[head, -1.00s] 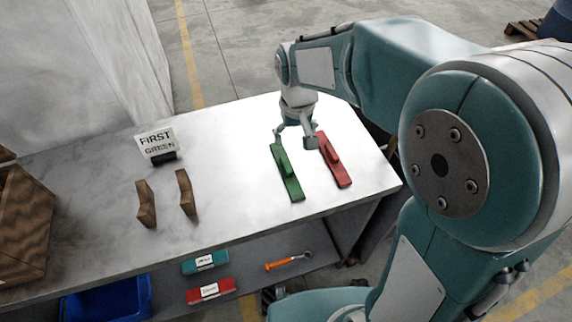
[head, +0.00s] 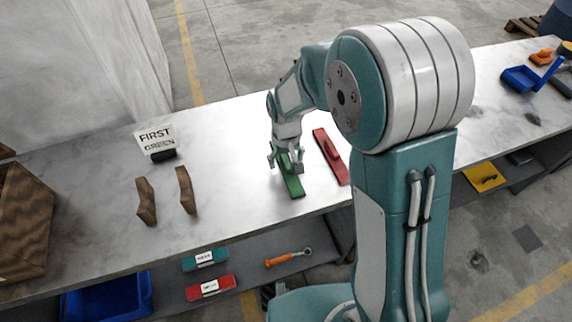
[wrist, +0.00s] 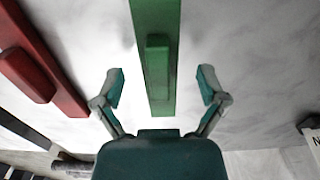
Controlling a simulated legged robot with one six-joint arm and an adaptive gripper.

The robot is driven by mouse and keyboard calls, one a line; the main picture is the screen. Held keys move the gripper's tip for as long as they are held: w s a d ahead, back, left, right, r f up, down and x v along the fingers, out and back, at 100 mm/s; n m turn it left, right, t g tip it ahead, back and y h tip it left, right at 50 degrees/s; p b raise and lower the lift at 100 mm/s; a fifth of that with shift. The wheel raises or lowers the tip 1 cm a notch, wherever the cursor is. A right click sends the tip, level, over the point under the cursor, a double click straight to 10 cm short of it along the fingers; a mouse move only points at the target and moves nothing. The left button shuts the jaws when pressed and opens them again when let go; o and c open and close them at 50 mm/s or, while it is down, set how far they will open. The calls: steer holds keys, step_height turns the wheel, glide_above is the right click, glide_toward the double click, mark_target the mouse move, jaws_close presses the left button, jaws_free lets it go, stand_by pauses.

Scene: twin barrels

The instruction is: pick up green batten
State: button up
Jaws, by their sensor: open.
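The green batten (head: 294,186) lies flat on the pale bench top, and a raised green block sits along its middle. It also shows in the wrist view (wrist: 157,65), running up the middle of the picture. My gripper (head: 285,165) is over the green batten in the head view and hides part of it. In the wrist view my gripper (wrist: 161,88) is open, with one finger on each side of the batten and its raised block. Clear gaps show between the fingers and the block. I cannot tell the exact height of the fingertips.
A red batten (head: 330,156) lies to the right of the green one. A sign reading FIRST GREEN (head: 156,139) and two brown wooden pieces (head: 187,190) stand to the left. A shelf below holds a blue bin (head: 108,300) and an orange-handled tool (head: 280,259).

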steer(key=shift+f, duration=0.5)
steer(key=c, duration=1.3)
steer(key=shift+o, duration=0.2)
